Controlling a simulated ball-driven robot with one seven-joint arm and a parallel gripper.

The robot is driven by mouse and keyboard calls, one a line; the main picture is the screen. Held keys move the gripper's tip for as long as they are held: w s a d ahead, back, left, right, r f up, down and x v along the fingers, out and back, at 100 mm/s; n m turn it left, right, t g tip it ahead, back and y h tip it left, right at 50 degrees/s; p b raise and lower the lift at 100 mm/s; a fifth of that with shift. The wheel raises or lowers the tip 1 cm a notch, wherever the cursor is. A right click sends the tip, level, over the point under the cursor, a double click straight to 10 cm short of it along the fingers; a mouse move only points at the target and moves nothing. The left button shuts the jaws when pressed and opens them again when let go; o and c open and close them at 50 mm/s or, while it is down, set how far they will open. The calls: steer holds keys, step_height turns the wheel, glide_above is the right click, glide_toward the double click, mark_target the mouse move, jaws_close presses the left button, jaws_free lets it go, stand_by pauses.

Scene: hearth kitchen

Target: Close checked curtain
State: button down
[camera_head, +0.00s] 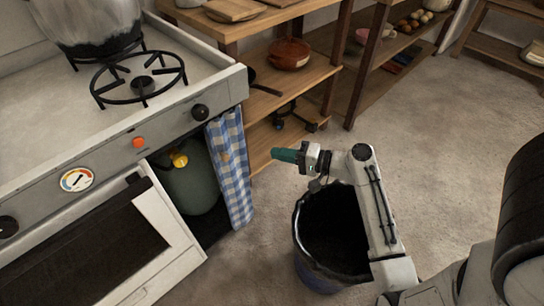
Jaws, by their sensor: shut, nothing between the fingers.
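The blue-and-white checked curtain (231,172) hangs at the right end of the stove front. It is bunched to the right side of an opening below the stove top. A green gas cylinder (190,186) with a yellow valve shows in the uncovered part of that opening. My gripper (275,155) has green fingers pointing left. It is shut and empty, to the right of the curtain and apart from it in the picture.
A dark bucket (333,236) stands under my arm. The oven door (152,222) hangs tilted open at the left. Wooden shelves (292,73) with a red pot (289,54) stand behind. The floor is clear at the right.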

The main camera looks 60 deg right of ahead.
steer(key=w+a+f+b, duration=0.1)
steer(key=w+a, duration=0.4)
steer(key=w, duration=0.5)
steer(key=shift+f, duration=0.3)
steer(key=shift+w, duration=0.1)
steer(key=w+a+p, duration=0.2)
steer(key=a, duration=0.6)
steer(key=w+a+p, duration=0.2)
steer(key=a+p, duration=0.1)
steer(key=a, duration=0.5)
steer(key=shift+w+a, duration=0.2)
steer(key=shift+w, duration=0.15)
steer(key=shift+d+r, duration=0.1)
